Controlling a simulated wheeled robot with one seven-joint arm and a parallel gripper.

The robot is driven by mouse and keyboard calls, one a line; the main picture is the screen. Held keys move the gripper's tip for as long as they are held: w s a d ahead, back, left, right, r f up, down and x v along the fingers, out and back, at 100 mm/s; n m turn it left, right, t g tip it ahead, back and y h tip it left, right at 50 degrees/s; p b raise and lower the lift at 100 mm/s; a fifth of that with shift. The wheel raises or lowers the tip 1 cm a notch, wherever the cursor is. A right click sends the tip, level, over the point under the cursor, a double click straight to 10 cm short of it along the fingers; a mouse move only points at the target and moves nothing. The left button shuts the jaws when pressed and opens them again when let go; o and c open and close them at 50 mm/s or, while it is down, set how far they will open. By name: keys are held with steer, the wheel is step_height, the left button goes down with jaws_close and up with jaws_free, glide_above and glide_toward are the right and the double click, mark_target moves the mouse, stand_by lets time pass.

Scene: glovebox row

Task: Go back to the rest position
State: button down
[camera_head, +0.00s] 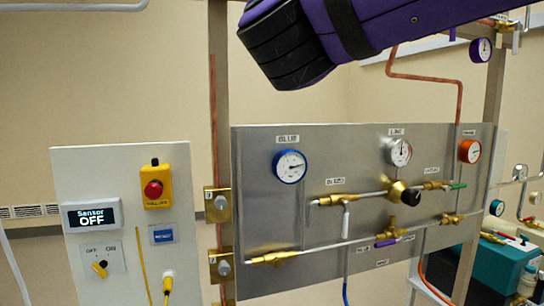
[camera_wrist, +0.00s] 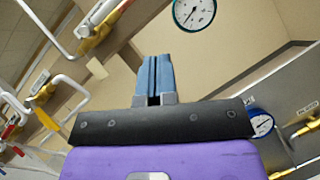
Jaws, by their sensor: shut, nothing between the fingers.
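My gripper (camera_wrist: 153,72) shows in the wrist view with its blue-grey fingers together and nothing between them. It points up past the pipework toward a beige wall and touches nothing that I can see. In the head view only my purple and black arm crosses the top right, and the gripper itself is out of that picture.
A steel gauge panel (camera_head: 270,225) carries a blue gauge (camera_head: 290,166), a white gauge (camera_head: 398,151), an orange gauge (camera_head: 470,151), pipes and valves. Left of it stands a white board (camera_head: 85,170) with a red button (camera_head: 153,189) and a display reading "Sensor OFF" (camera_head: 91,216). A teal case (camera_head: 500,262) sits at right.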

steer(key=s+d+f+m+g+h, duration=0.1)
steer(key=d+f+m+g+h, duration=0.3)
steer(key=d+f+m+g, duration=0.55)
steer(key=d+f+m+g+h, duration=0.2)
steer(key=d+f+m+h, duration=0.3)
steer(key=d, duration=0.9)
steer(key=s+d+f+m+g+y, duration=0.2)
steer(key=s+f+m, duration=0.4)
steer(key=f, duration=0.3)
steer(key=s+d+f+m+g+y, duration=0.2)
steer(key=s+f+m+g+y, duration=0.3)
steer(key=f, duration=0.5)
steer(key=s+m+y, duration=0.2)
steer(key=m, duration=0.1)
steer(key=shift+s+d+f, duration=0.2)
steer(key=shift+s+d, duration=0.05)
